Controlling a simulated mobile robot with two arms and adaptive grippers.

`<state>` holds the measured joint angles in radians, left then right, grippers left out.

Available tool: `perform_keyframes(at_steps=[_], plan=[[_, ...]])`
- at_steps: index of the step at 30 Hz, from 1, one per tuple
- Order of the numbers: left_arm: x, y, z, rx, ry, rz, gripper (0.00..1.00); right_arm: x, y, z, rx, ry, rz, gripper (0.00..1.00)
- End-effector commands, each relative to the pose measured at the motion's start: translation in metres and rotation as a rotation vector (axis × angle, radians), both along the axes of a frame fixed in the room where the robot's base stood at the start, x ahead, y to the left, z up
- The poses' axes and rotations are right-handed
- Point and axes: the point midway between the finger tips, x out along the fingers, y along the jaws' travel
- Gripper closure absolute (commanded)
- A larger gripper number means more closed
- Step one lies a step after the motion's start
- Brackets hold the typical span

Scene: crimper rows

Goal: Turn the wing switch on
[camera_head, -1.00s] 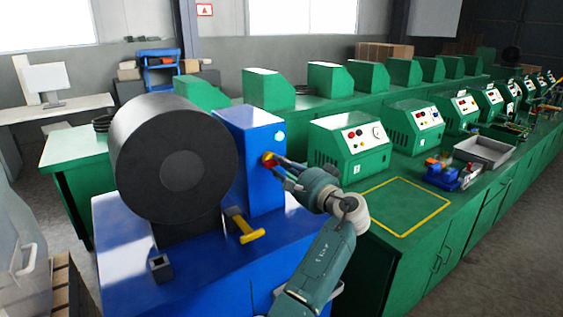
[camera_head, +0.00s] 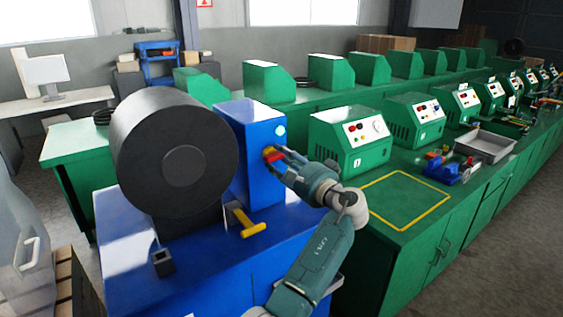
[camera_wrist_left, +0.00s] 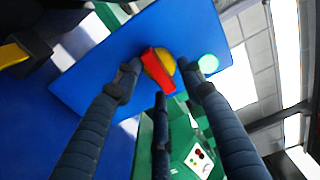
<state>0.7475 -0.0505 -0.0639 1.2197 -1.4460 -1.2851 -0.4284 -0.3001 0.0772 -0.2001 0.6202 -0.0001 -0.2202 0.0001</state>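The wing switch, a red wing on a round yellow base, sits on the side of the blue upright box (camera_head: 262,180). In the left wrist view the red wing (camera_wrist_left: 157,74) is near the centre, with the yellow base partly behind it. My left gripper (camera_head: 275,157) is at the switch in the head view. In the left wrist view its dark fingers (camera_wrist_left: 160,82) are spread, with tips on either side of the wing and a third below. I cannot tell whether any finger touches it. My right gripper is in neither current view.
A pale green round lamp (camera_wrist_left: 208,64) is beside the switch. A large black drum (camera_head: 178,155) stands left of the box. A yellow handle (camera_head: 246,222) sticks out below. Green benches with control boxes (camera_head: 350,140) stand to the right.

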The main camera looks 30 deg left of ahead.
Motion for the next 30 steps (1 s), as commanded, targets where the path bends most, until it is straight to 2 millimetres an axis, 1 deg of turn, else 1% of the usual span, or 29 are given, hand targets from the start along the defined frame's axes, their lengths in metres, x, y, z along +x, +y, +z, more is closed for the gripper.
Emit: perform_keyframes(at_steps=[4, 7, 10, 14, 21, 24, 27, 30], plan=[[0.0, 0.0, -0.002, -0.002, 0.002, 0.0, 0.6, 0.0, 0.0, 0.0, 0.0, 0.0, 0.0, 1.0], [0.0, -0.002, -0.002, -0.003, 0.002, -0.001, 0.6, 0.0, -0.005, 0.0, -0.005, 0.0, 0.003, 1.0], [-0.003, -0.009, -0.003, -0.003, 0.002, -0.002, 0.6, 0.0, -0.004, 0.0, -0.005, 0.0, 0.003, 1.0], [-0.011, -0.029, -0.003, -0.006, 0.002, -0.003, 0.6, 0.0, -0.003, 0.0, -0.004, 0.0, 0.002, 1.0], [-0.031, -0.076, -0.003, -0.005, 0.002, -0.003, 0.6, 0.0, -0.003, 0.0, -0.003, 0.0, 0.001, 1.0], [-0.037, -0.092, -0.003, -0.004, 0.002, -0.002, 0.6, 0.0, -0.003, 0.0, -0.003, 0.0, 0.001, 1.0], [-0.042, -0.102, -0.003, -0.004, 0.003, 0.0, 0.6, 0.0, -0.002, 0.0, -0.003, 0.0, 0.001, 1.0], [-0.045, -0.108, -0.002, -0.002, 0.002, 0.0, 0.6, 0.0, -0.002, 0.0, -0.003, 0.0, 0.001, 1.0]])
